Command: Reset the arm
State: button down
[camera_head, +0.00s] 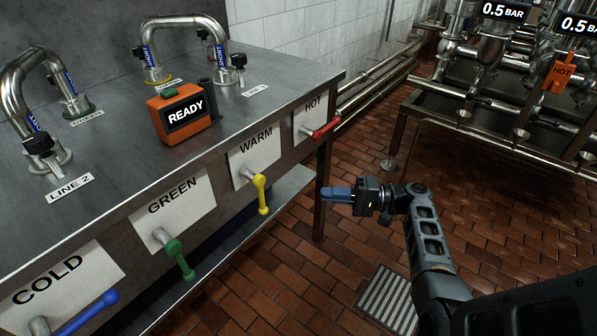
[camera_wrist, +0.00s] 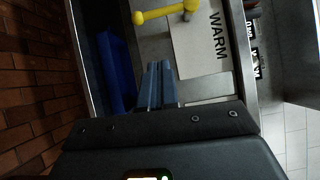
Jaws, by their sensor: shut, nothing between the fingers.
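My gripper (camera_head: 337,194) is shut and empty, with its blue fingers together. In the head view it hangs over the brick floor, to the right of the steel bench and below the red HOT handle (camera_head: 326,128), apart from both. My arm (camera_head: 432,245) reaches in from the lower right, bent at the wrist. In the wrist view the shut fingers (camera_wrist: 158,82) point toward the bench front, where the yellow WARM handle (camera_wrist: 165,13) shows, apart from them.
The steel bench (camera_head: 115,205) has COLD, GREEN, WARM and HOT handles along its front. An orange READY box (camera_head: 184,114) stands on top. Brick floor lies between, with a grate (camera_head: 388,300).

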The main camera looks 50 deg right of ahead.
jog(key=s+a+f+n+g+h+p, duration=0.1)
jog(key=s+a+f+g+h+p, duration=0.15)
jog(key=s+a+f+h, duration=0.4)
jog(key=s+a+f+g+h+p, duration=0.25)
jog(key=s+a+f+g, duration=0.2)
jog(key=s+a, duration=0.45)
jog(key=s+a+r+n+t+p, duration=0.1)
jog(key=s+a+r+n+t, duration=0.1)
jog(key=r, duration=0.9)
jog(key=s+a+r+n+t+h+p, duration=0.1)
jog(key=s+a+r+n+t, duration=0.1)
jog(key=s+a+r+n, duration=0.2)
jog(key=s+a+r+n+t+p, duration=0.1)
jog(key=s+a+r+n+t, duration=0.2)
jog(key=r, duration=1.5)
jog(key=s+a+n, duration=0.1)
jog(key=s, duration=0.3)
jog(key=shift+s+r+h+p, duration=0.15)
jog(key=shift+s+h+p, duration=0.15)
jog(key=shift+h+p, duration=0.1)
jog(key=shift+d, duration=0.15)
